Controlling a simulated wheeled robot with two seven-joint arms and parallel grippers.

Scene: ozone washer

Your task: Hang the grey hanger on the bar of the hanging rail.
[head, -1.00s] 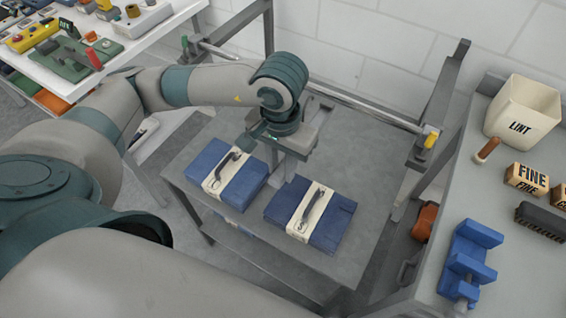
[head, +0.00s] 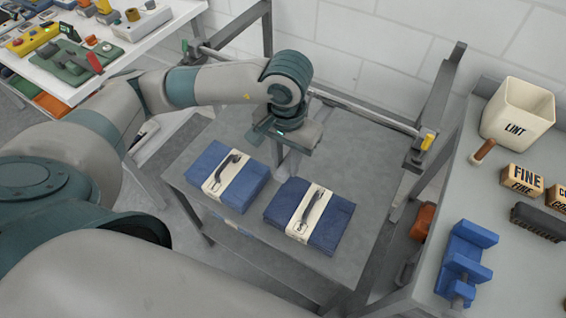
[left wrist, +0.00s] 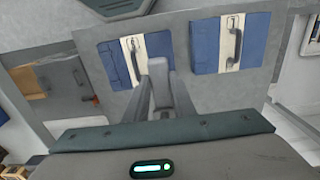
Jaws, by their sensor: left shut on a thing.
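My left gripper (head: 284,168) is shut and points down in front of the rail, above the grey table between two blue packs. In the left wrist view its fingers (left wrist: 158,68) are close together. The grey hanger does not stand out in either view. It is most likely the thing between the fingers, hidden by the gripper and blending with the grey table. The bar of the hanging rail (head: 372,112) runs behind the gripper, apart from the fingers as far as I can see. My arm covers part of the bar. My right gripper is not in view.
Two blue packs with cream bands and dark handles, left (head: 212,158) and right (head: 335,220), lie on the grey table (head: 215,235). A rail post (head: 443,95) with a yellow-tipped part (head: 428,141) stands at the right. A side bench holds a lint bin (head: 517,115) and blue block (head: 465,262).

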